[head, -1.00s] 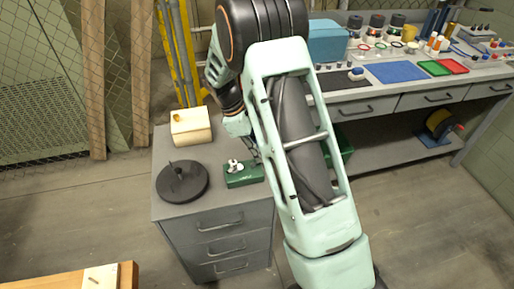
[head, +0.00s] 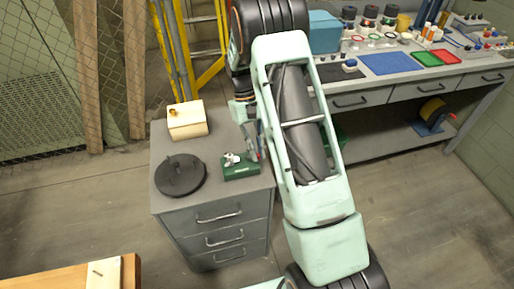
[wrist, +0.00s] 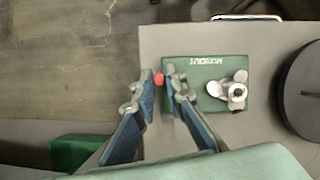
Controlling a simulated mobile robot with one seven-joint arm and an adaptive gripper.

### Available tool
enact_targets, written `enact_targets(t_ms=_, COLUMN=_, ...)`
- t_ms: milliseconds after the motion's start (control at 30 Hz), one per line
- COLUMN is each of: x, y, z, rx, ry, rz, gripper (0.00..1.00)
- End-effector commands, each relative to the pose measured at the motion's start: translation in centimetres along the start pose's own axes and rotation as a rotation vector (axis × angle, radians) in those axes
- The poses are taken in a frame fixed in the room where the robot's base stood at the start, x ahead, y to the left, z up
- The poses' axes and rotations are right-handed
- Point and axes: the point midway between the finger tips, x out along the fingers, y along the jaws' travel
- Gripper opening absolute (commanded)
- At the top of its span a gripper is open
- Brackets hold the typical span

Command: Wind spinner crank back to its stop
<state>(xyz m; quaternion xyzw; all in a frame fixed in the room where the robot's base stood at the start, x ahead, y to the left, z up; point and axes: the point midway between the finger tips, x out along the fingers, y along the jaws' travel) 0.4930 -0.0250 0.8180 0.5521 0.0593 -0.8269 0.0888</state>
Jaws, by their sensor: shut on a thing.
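The spinner is a green box (head: 240,170) with a silver three-lobed propeller (head: 231,158) on top, standing on a grey cabinet. In the wrist view the green box (wrist: 205,98) shows pale lettering along one edge, with the propeller (wrist: 228,92) at its right. A red knob (wrist: 159,79), apparently the crank's handle, is just left of the box. My gripper (wrist: 159,77) is shut on this knob, a fingertip on each side. The crank's arm and its stop cannot be made out. In the head view my gripper is partly hidden by my arm.
A dark round disc (head: 180,176) and a cream box (head: 188,121) stand on the grey cabinet (head: 213,196) near the spinner. A workbench (head: 385,80) with mats and jars stands behind at right. A wooden table (head: 60,278) is at lower left.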

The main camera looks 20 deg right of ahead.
Motion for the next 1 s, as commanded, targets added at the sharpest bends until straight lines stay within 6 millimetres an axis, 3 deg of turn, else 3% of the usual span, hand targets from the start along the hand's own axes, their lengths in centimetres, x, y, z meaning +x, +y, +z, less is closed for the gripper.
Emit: enact_targets(t_ms=1000, x=0.4, y=-1.9, z=1.0, rx=0.818, ry=0.002, rz=-0.34, gripper=0.0)
